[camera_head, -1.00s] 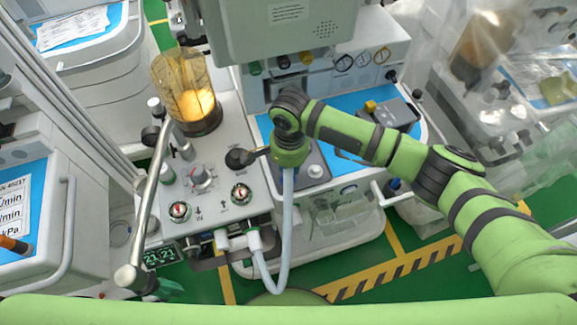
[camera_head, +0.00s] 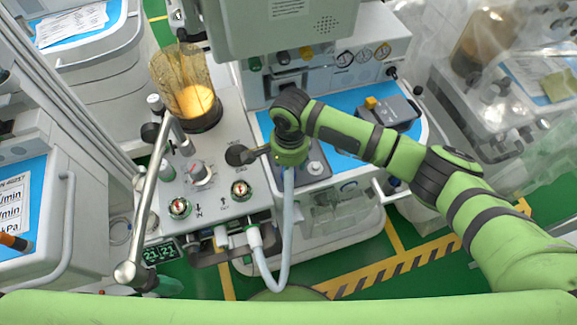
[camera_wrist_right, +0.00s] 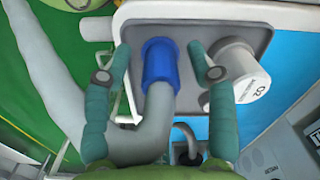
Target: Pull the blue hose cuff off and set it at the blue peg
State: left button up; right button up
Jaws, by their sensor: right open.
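The blue hose cuff (camera_wrist_right: 160,64) shows in the right wrist view. It sits around the end of a grey hose (camera_wrist_right: 146,138), against a grey plate (camera_wrist_right: 185,40). My right gripper (camera_wrist_right: 158,74) is open, with one finger on each side of the cuff and a gap to both. I cannot make out the blue peg. My left gripper is not in view.
A white knob (camera_wrist_right: 238,80) marked O2 stands close beside the right finger. In the head view a metal bar (camera_head: 150,205) rises at left of the gauges, near an amber canister (camera_head: 187,90). A grey box (camera_head: 392,112) lies on the blue top.

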notch_tip(320, 180, up, 12)
dwell(0.4)
jog(key=shift+f, duration=0.15)
